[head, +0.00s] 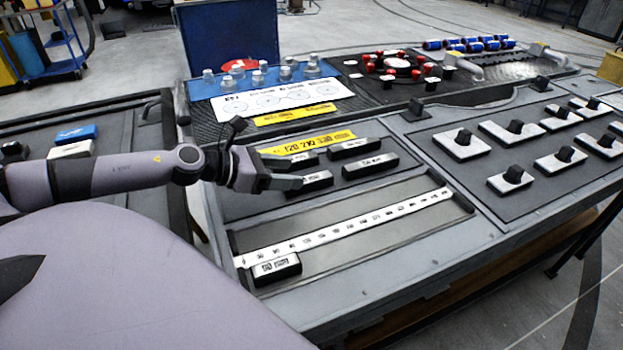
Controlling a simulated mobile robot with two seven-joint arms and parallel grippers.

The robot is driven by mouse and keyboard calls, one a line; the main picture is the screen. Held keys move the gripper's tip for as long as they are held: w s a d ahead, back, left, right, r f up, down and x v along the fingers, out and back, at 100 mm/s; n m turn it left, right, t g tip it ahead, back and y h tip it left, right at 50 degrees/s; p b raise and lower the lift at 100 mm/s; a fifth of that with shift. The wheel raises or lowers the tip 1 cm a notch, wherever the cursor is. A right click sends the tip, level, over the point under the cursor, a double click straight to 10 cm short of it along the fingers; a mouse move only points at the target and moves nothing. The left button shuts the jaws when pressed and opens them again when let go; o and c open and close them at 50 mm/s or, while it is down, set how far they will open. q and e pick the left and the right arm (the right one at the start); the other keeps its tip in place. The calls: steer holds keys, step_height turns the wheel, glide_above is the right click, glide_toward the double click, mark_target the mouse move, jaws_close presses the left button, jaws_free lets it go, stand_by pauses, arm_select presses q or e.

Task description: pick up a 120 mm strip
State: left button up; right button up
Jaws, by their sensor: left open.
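Several black strips with white labels lie on the dark panel behind a long ruler. One is at the back left (300,160), one at the back right (354,148), one at the front right (371,166) and one at the front left (316,181). Another black strip (276,269) lies in the ruler tray at its left end. Their labels are too small to read for length. My left gripper (292,183) is open at the left end of the front left strip; I cannot tell whether it touches it. My right gripper is out of view.
A white ruler (345,228) runs along the tray (400,235), clear to the right of its strip. White plates with black knobs (462,146) fill the right panel. Clear-capped bottles (257,78) and red-knobbed parts (397,64) stand farther back.

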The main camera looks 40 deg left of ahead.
mark_target(315, 178)
arm_select(q)
steer(key=shift+w+d+f+b, duration=0.25)
steer(key=shift+w+d+b, duration=0.1)
steer(key=shift+w, duration=0.2)
steer(key=shift+w+d+f, duration=0.2)
steer(key=shift+w+f, duration=0.2)
steer(key=shift+w, duration=0.15)
steer(key=shift+f+p+x, duration=0.2)
steer(key=shift+p+x, duration=0.3)
steer(key=shift+x, duration=1.4)
steer(key=shift+s, duration=0.1)
steer(key=c, duration=1.1)
